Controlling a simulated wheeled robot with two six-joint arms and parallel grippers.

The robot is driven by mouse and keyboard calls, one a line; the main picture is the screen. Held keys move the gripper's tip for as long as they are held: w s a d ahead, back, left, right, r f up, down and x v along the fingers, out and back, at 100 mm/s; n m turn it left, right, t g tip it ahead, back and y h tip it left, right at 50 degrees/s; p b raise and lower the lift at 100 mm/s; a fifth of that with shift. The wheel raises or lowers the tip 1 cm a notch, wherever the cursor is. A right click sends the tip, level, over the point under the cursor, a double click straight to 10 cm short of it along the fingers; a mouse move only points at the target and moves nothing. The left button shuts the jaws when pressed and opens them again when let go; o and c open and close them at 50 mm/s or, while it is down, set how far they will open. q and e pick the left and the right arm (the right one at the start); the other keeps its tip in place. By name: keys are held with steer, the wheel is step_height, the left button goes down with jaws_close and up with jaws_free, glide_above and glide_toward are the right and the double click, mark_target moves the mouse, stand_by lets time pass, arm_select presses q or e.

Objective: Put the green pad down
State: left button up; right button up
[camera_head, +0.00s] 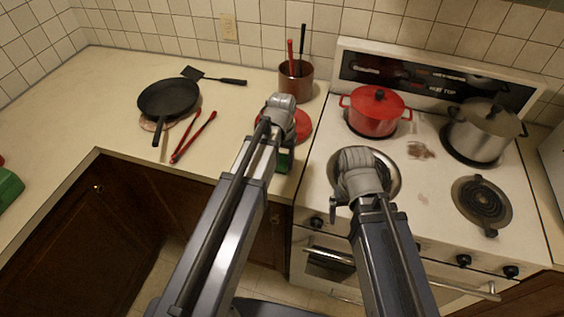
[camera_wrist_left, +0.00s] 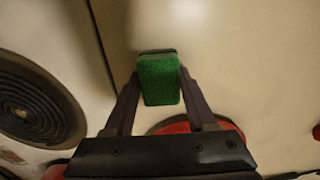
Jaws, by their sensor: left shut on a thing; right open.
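The green pad (camera_wrist_left: 159,80) is between the two fingers of my left gripper (camera_wrist_left: 158,92), which is shut on it. In the head view the green pad (camera_head: 285,160) shows partly below my left wrist, over the counter near its front edge and left of the stove. I cannot tell whether it touches the counter. My left gripper (camera_head: 283,142) is mostly hidden by its own arm there. My right gripper (camera_head: 352,190) is over the front left of the stove; its fingers are mostly hidden by the wrist. It is open, and I see nothing held.
A red round thing (camera_head: 303,125) lies beside my left wrist. A brown pot (camera_head: 296,84) with utensils stands behind. A black pan (camera_head: 168,98), spatula (camera_head: 213,77) and red tongs (camera_head: 192,138) lie left. A red pot (camera_head: 375,113) and steel pot (camera_head: 480,132) stand on the stove.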

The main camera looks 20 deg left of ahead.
mark_target(282, 160)
arm_select(q)
steer(key=shift+f, duration=0.1)
steer(key=shift+f, duration=0.15)
steer(key=o, duration=1.2)
step_height(282, 160, up, 13)
steer(key=p, duration=1.2)
steer(key=shift+f, duration=0.2)
steer(key=shift+f, duration=0.15)
step_height(282, 160, down, 12)
steer(key=b, duration=1.2)
